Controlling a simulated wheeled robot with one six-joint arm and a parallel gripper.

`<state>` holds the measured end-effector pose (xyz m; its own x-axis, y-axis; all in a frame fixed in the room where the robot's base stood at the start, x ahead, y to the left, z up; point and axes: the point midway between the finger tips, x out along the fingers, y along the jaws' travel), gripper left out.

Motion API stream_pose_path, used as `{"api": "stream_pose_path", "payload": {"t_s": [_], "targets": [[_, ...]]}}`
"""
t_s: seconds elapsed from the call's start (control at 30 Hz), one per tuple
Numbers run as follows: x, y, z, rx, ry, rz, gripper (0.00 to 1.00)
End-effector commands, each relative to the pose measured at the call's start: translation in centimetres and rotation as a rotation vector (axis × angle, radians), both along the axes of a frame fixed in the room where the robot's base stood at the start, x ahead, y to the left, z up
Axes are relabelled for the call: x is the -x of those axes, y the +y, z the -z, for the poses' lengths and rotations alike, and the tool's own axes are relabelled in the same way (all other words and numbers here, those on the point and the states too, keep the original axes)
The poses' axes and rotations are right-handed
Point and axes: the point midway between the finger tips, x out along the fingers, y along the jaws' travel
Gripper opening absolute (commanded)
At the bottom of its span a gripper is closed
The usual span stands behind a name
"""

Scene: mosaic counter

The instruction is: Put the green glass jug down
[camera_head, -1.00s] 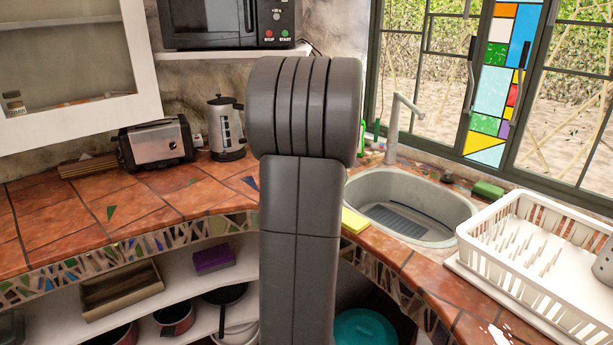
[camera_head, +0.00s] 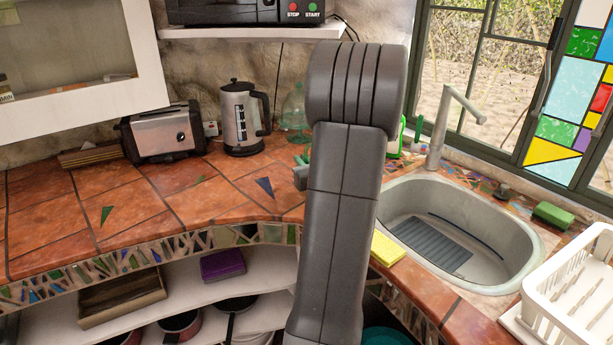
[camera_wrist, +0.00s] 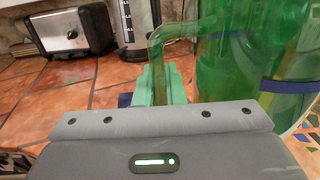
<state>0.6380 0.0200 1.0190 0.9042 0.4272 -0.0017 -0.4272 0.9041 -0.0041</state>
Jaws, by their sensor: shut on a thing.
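The green glass jug (camera_wrist: 235,60) fills the right of the wrist view, upright or nearly so, with its handle (camera_wrist: 157,45) toward the left. My gripper (camera_wrist: 162,85) has teal fingers closed around the lower part of that handle. In the head view only a bit of my gripper (camera_head: 302,165) shows left of my arm, over the tiled counter. My arm hides the held jug there. I cannot tell whether the jug's base touches the counter (camera_head: 170,210).
A kettle (camera_head: 240,118), a toaster (camera_head: 163,133) and a pale green glass vessel (camera_head: 294,108) stand at the back. The sink (camera_head: 470,260), yellow sponge (camera_head: 388,249) and white dish rack (camera_head: 575,290) are to the right. The counter's left part is largely clear.

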Motion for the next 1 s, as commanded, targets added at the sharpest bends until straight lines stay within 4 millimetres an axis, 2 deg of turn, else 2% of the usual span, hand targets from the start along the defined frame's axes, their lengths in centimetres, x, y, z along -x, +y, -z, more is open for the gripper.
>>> {"api": "stream_pose_path", "payload": {"t_s": [0.37,0.77,0.8,0.87,1.0], "targets": [[0.0,0.0,3.8,0.0,0.0,0.0,0.0],[0.0,0.0,4.4,0.001,-0.003,0.001,0.0],[0.0,0.0,4.2,0.0,-0.001,0.001,0.18],[0.0,0.0,4.2,0.0,-0.001,0.001,0.29],[0.0,0.0,4.2,0.0,-0.001,0.001,0.32]]}}
